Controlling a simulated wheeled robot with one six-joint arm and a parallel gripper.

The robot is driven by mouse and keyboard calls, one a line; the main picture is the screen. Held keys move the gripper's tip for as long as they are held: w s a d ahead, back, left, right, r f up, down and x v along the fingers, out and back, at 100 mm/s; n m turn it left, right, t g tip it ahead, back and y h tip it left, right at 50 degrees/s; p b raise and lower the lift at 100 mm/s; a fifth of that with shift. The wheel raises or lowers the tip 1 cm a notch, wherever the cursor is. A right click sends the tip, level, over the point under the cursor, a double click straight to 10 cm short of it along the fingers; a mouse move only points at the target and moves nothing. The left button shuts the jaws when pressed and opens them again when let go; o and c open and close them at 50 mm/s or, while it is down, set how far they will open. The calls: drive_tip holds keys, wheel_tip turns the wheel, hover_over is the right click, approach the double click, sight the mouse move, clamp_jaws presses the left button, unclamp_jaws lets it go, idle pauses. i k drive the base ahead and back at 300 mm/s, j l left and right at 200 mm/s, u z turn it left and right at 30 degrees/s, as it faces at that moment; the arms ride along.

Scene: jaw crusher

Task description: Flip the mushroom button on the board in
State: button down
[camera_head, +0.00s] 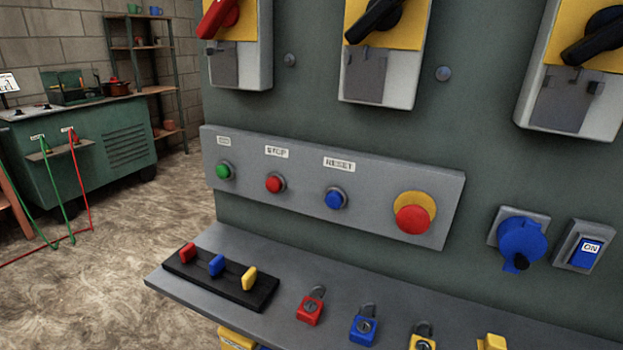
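The mushroom button (412,219) is a red round head on a yellow collar, at the right end of a grey control panel (300,213) on the green board (470,130). Its head stands out from the panel; I cannot tell whether it is pressed in. Left of it on the same panel are a blue push button (334,198), a red push button (274,184) and a green push button (225,171), each with a small label above. My gripper is not in view.
Below the panel a grey shelf (265,314) juts out, holding colored padlocks and a black key holder (222,279). A blue socket (520,243) and blue switch (586,252) sit right of the panel. Rotary isolators hang above. Open floor lies left.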

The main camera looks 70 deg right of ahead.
sight(413, 220)
drive_tip(key=z, duration=1.7)
